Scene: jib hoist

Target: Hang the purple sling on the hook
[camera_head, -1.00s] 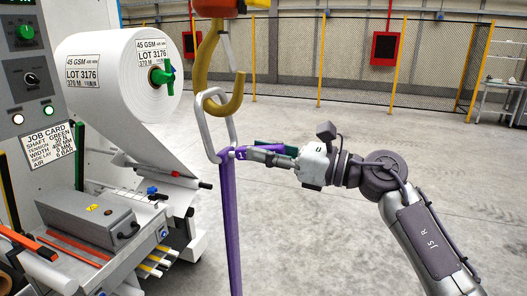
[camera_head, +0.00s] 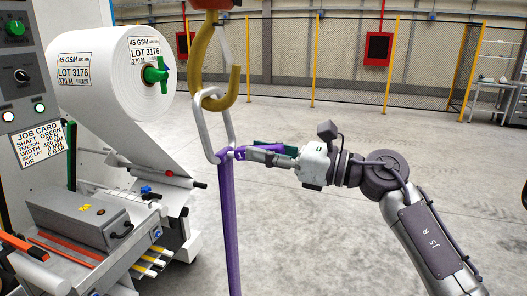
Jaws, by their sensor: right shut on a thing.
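The purple sling (camera_head: 229,225) hangs straight down from a grey metal link (camera_head: 226,130). My right gripper (camera_head: 240,154) is shut on the sling's top, just below the link, and comes in from the right. The yellow hook (camera_head: 203,62) hangs from an orange block (camera_head: 215,4) at the top of the view. The link's upper end overlaps the hook's lower curve. I cannot tell for sure whether the link is seated around the hook or only in front of it. The sling's lower end is out of frame. My left gripper is not in view.
A machine with a large white roll (camera_head: 118,62), a green knob (camera_head: 156,75) and a grey box (camera_head: 80,215) stands close on the left. Open concrete floor (camera_head: 320,240) lies to the right. A mesh fence with yellow posts (camera_head: 314,60) runs behind.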

